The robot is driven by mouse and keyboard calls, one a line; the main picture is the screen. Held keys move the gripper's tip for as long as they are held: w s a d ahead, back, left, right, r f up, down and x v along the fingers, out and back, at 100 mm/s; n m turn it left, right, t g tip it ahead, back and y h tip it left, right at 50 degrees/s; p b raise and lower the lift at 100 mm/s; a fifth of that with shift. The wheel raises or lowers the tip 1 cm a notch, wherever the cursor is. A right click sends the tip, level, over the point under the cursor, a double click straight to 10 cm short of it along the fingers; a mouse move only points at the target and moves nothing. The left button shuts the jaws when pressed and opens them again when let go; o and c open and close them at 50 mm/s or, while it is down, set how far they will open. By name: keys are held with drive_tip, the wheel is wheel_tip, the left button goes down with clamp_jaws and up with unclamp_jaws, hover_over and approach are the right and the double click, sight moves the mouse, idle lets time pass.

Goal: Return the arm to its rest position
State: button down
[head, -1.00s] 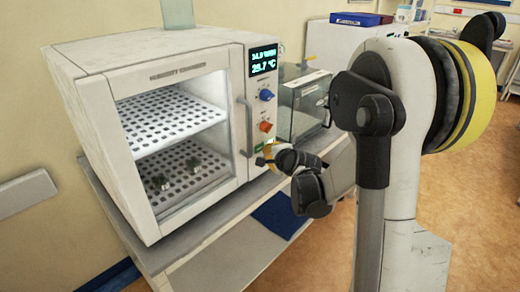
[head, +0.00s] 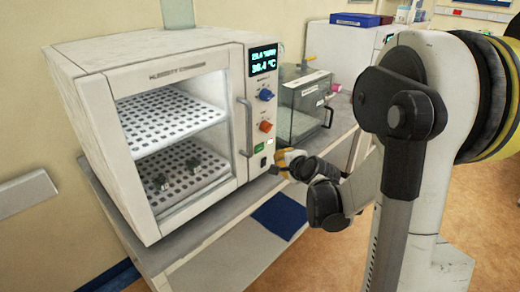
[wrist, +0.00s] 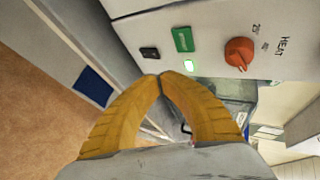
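My gripper (head: 283,163) is at the lower right corner of the white humidity chamber's front, near its control panel. The wrist view shows its yellow fingers (wrist: 160,77) with their tips together and nothing between them. My arm is bent and reaches in from the right of the head view. The chamber (head: 150,70) stands on a grey bench, its glass door shut. Small dark items (head: 193,163) lie on its lower perforated shelf.
A clear-walled box (head: 305,107) stands right of the chamber, close to my gripper. A blue mat or panel (head: 280,215) lies below the bench front. The grey bench edge (head: 205,236) runs under the chamber. Brown floor (head: 495,215) is open at the right.

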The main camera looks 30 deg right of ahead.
idle(0.5)
drive_tip(key=s+a+r+n+g+y, duration=0.1)
drive_tip(key=s+a+r+n+g, duration=0.15)
drive_tip(key=s+a+n, duration=0.5)
drive_tip(key=s+a+r+n+g+y, duration=0.1)
drive_tip(key=s+a+r+n, duration=0.3)
drive_tip(key=s+a+n, duration=0.35)
drive_tip(key=s+a+f+n+g, duration=0.1)
drive_tip(key=s+a+n+g, duration=0.1)
drive_tip(key=s, duration=0.8)
drive_tip(key=shift+s+a+f+n+h, duration=0.2)
drive_tip(key=shift+a+n+h, duration=0.2)
drive_tip(key=shift+a+n, duration=0.65)
